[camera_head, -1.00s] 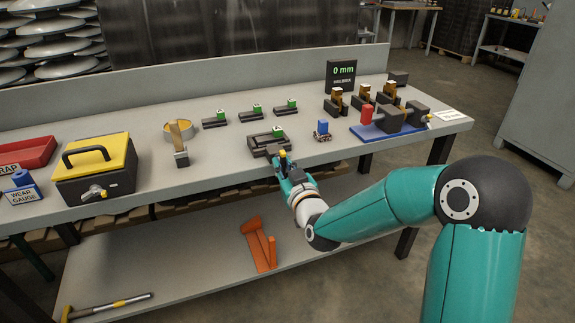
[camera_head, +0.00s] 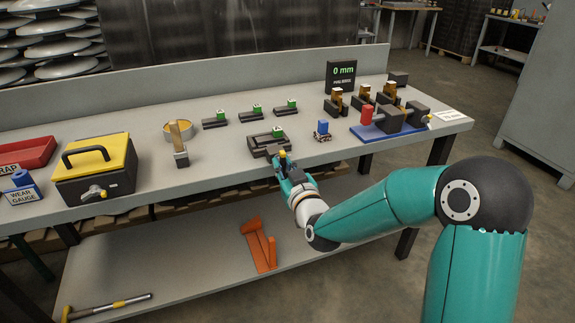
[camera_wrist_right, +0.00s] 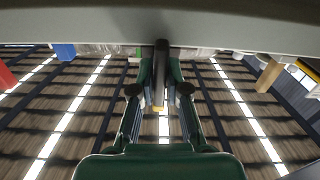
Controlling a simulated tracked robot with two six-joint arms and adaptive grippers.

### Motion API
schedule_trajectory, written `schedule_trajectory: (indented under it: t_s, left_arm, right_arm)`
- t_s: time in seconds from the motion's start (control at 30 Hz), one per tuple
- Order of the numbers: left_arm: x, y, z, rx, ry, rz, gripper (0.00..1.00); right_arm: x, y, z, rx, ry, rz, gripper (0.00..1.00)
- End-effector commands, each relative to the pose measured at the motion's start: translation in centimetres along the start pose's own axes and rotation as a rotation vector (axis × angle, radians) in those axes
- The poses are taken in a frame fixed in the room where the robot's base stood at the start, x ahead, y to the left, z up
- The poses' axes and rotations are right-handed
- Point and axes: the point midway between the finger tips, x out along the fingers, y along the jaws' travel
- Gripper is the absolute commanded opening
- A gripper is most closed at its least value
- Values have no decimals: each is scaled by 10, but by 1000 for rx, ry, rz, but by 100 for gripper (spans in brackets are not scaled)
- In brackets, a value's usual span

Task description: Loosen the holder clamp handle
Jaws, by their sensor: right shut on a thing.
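My right gripper (camera_head: 282,160) is at the front of the holder, just off the bench edge. In the right wrist view my right gripper (camera_wrist_right: 162,90) is shut on a dark upright bar, the clamp handle (camera_wrist_right: 161,62). My left gripper is not in view.
The bench (camera_head: 225,165) also holds a yellow-lidded box (camera_head: 95,165), a red tray (camera_head: 25,153), several green-topped blocks (camera_head: 257,110) and a blue-based fixture (camera_head: 390,129). A display (camera_head: 341,75) reads 0 mm. Orange pieces (camera_head: 260,247) lie on the lower shelf.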

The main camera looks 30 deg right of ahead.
Motion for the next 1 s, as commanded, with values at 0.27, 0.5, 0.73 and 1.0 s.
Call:
schedule_trajectory:
  t_s: [0.27,0.5,0.73,1.0]
  left_arm:
    - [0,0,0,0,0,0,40]
    - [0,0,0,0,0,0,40]
    - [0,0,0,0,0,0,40]
    - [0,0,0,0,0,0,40]
  right_arm:
    - [-1,0,8,2,-21,0,0]
    - [-1,0,8,2,-21,0,0]
    - [-1,0,5,1,-13,0,38]
    - [-2,0,2,0,-7,-1,38]
